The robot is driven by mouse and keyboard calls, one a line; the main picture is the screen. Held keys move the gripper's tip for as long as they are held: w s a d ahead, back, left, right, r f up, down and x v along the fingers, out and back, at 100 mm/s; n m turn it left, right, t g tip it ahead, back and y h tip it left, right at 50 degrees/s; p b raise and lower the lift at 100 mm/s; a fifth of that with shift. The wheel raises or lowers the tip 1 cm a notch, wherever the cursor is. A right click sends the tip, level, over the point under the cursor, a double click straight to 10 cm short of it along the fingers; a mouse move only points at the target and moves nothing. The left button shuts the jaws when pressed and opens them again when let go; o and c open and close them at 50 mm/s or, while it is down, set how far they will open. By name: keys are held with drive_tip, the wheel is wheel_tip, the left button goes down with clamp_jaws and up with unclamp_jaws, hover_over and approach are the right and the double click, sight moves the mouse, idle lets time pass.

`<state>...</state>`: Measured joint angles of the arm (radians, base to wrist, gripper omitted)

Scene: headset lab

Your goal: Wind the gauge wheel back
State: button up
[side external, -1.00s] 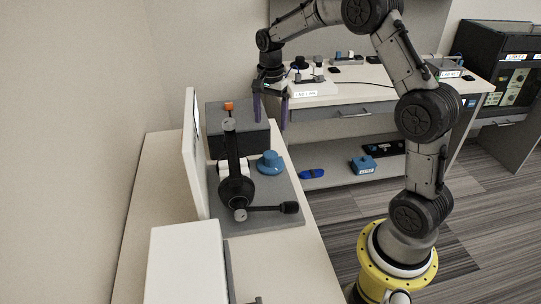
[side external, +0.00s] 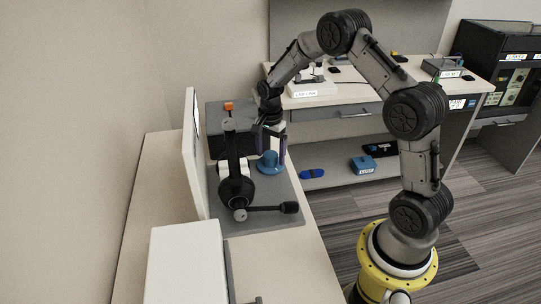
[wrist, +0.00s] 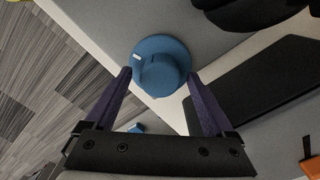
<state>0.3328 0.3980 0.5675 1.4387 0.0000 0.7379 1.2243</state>
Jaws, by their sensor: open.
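A blue knob-like wheel (side external: 270,163) sits on the grey base plate (side external: 270,212) on the near bench. In the wrist view the blue wheel (wrist: 160,65) has a round flange, a raised grip and a white mark on its left. My gripper (side external: 270,145) is above and just behind the wheel in the side view. Its two purple fingers (wrist: 158,82) are apart, with the wheel just beyond and between their tips. Nothing is held. I cannot tell whether the fingers touch the wheel.
A black headset-like device (side external: 236,185) with a lever (side external: 272,209) stands left of the wheel. A dark box (side external: 222,142) with an orange top piece (side external: 228,105) is behind. A white upright panel (side external: 191,150) and a white box (side external: 187,262) stand on the bench.

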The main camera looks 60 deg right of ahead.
drive_tip(key=shift+f, duration=0.5)
drive_tip(key=c, duration=1.4)
